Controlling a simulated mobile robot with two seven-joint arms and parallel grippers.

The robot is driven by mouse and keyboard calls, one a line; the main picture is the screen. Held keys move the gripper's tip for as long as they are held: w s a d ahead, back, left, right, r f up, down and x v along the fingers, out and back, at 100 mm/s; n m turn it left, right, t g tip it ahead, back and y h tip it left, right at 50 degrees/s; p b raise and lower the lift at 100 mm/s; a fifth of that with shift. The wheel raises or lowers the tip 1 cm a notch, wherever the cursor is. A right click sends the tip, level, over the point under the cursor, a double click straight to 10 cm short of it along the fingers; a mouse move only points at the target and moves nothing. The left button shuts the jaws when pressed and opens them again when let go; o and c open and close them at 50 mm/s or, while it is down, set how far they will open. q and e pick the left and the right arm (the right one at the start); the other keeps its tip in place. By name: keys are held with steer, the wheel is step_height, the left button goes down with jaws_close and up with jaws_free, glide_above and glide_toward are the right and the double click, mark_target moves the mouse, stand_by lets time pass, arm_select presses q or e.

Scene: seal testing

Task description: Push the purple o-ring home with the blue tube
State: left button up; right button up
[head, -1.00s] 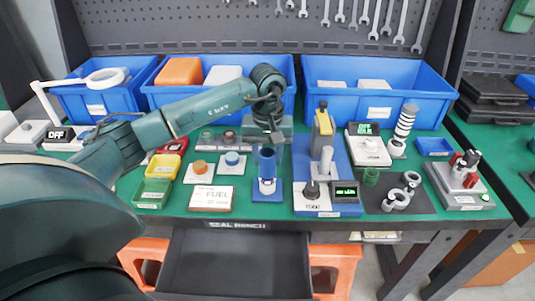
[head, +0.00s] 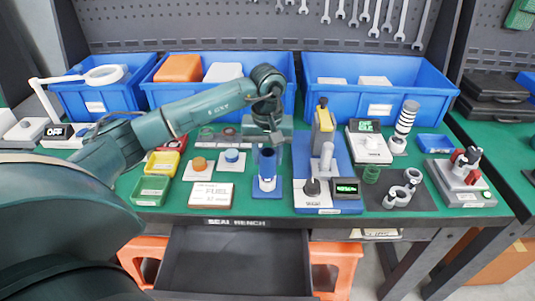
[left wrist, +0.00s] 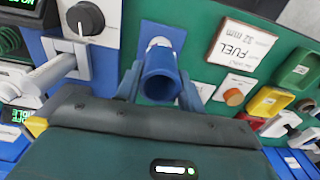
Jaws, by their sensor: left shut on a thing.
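The blue tube (head: 267,163) is upright in my left gripper (head: 267,149). The tube stands over a white post (head: 267,184) on a small blue base (head: 268,195) near the front of the bench. In the left wrist view the blue tube (left wrist: 161,74) shows its open round end between the two fingers (left wrist: 158,88), which are shut on it. The white post and its base (left wrist: 160,36) lie beyond it. I cannot make out the purple o-ring; the tube and gripper may hide it. My right gripper is not in view.
A FUEL sign (head: 211,195) and small yellow (head: 161,163) and green (head: 151,190) trays stand to the left. A blue-based test fixture (head: 318,198) stands close on the right. Large blue bins (head: 380,100) line the back.

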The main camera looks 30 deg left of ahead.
arm_select(q)
steer(key=shift+f+b, duration=0.4)
steer(key=shift+f, duration=0.2)
steer(key=shift+r, duration=0.1)
step_height(320, 180, up, 5)
steer(key=p, duration=0.3)
steer(key=shift+r, duration=0.15)
